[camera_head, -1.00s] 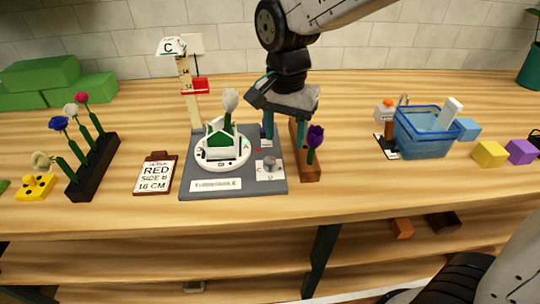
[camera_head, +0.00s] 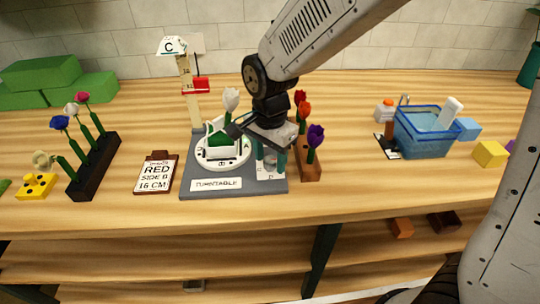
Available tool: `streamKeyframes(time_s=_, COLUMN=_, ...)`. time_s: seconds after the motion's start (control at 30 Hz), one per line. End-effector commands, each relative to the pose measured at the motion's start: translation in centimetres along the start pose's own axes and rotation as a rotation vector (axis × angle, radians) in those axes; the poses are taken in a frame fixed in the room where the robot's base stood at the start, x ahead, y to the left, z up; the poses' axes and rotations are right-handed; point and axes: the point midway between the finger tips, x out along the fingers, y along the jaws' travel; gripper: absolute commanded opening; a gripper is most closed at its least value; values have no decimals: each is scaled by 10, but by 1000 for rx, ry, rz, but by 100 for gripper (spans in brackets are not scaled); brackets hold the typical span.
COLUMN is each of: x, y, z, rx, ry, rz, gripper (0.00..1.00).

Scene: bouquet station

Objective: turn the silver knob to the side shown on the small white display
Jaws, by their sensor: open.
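The silver knob (camera_head: 269,160) stands on a white plate (camera_head: 268,174) at the front right of the grey turntable base (camera_head: 235,186). A small white display (camera_head: 171,46) showing "C" sits atop the post behind the turntable. The round white turntable (camera_head: 210,163) carries a white-framed green block and a white flower. Letters on its rim are too small or hidden to read surely.
A clipboard (camera_head: 156,174) reading "RED SIDE B 16 CM" lies left of the base. A brown holder (camera_head: 310,173) with red and purple flowers stands close right of my gripper. A black flower rack (camera_head: 94,168) is at left, a blue basin (camera_head: 424,137) at right.

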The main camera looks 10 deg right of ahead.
Motion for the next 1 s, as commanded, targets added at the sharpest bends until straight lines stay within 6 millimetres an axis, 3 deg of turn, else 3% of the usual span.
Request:
streamKeyframes(time_s=0.17, x=0, y=0, z=0, rx=0, ry=0, rz=0, gripper=50)
streamKeyframes(time_s=0.3, x=0, y=0, z=0, rx=0, ry=0, rz=0, gripper=12)
streamKeyframes(time_s=0.33, x=0, y=0, z=0, rx=0, ry=0, rz=0, gripper=6)
streamKeyframes(time_s=0.67, x=0, y=0, z=0, rx=-29, ry=0, rz=0, gripper=6)
streamKeyframes(time_s=1.0, x=-1, y=0, z=0, rx=-235, ry=0, rz=-1, gripper=6)
